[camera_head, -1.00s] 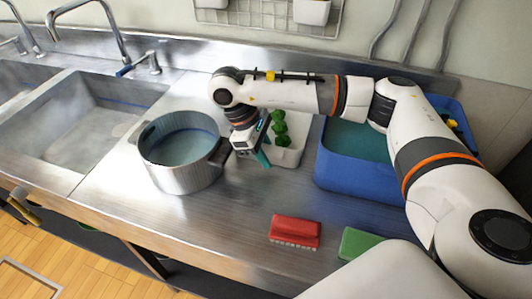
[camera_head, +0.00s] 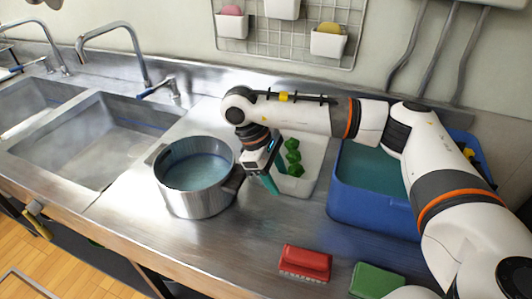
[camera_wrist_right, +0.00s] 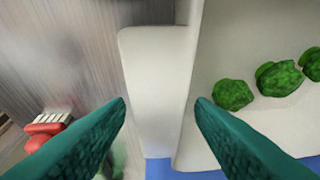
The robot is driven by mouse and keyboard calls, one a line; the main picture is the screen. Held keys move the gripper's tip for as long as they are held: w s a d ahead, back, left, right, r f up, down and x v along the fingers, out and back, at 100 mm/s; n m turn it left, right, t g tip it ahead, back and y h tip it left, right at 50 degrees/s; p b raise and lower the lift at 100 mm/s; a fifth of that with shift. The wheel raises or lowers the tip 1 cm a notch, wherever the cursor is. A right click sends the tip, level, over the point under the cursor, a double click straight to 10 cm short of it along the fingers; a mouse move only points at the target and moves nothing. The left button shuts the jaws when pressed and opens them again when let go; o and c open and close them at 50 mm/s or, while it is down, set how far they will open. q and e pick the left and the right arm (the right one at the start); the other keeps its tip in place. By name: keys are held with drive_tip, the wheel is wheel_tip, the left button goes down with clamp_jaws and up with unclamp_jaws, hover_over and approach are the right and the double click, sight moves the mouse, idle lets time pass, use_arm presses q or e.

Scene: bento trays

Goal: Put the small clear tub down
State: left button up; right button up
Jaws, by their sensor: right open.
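A small pale, whitish tub (camera_head: 312,178) with several green broccoli-like pieces (camera_head: 293,158) in it stands on the steel counter, right of the pot. My right gripper (camera_head: 270,184) is at the tub's left side, pointing down. In the right wrist view my right gripper (camera_wrist_right: 160,102) is open, with one teal finger on each side of the tub's pale rim and wall (camera_wrist_right: 158,80). I see a gap beside each fingertip. The green pieces show at the right of that view. My left gripper is not in view.
A steel pot (camera_head: 196,203) stands close left of my right gripper. A blue crate (camera_head: 345,208) is close right of the tub. A red brush (camera_head: 305,264) and a green block (camera_head: 376,281) lie in front. Sinks (camera_head: 90,175) are at left. Counter between pot and brush is clear.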

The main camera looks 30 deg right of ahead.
drive_tip(key=p+v, duration=0.1)
drive_tip(key=v, duration=0.9)
drive_tip(key=shift+f, duration=0.1)
